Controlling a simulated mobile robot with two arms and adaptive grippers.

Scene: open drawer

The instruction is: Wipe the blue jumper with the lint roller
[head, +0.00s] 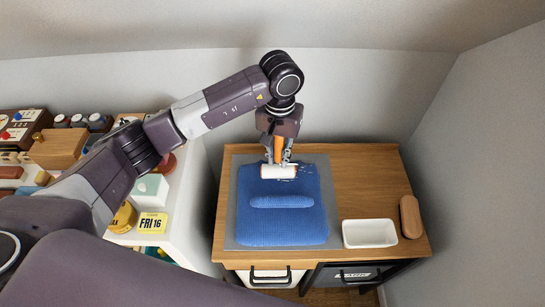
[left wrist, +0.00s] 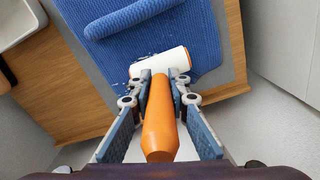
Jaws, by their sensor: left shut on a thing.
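The blue jumper (head: 283,222) lies flat and folded on a grey mat (head: 231,220) on the wooden desk, with a rolled blue fold across its middle. My left gripper (head: 278,160) is shut on the orange handle (left wrist: 161,118) of the lint roller and points down at the jumper's far edge. The roller's white head (head: 279,172) is at that far part of the jumper; I cannot tell whether it presses on it. White lint specks (head: 306,168) lie beside the head. In the left wrist view the jumper (left wrist: 195,35) is behind the white head (left wrist: 160,62). My right gripper is not in view.
A white tray (head: 369,234) and a brown oblong block (head: 410,217) stand on the desk's right side. Shelves with a calendar (head: 152,223) and boxes are at the left. Walls stand behind and at the right. The desk's back right is clear.

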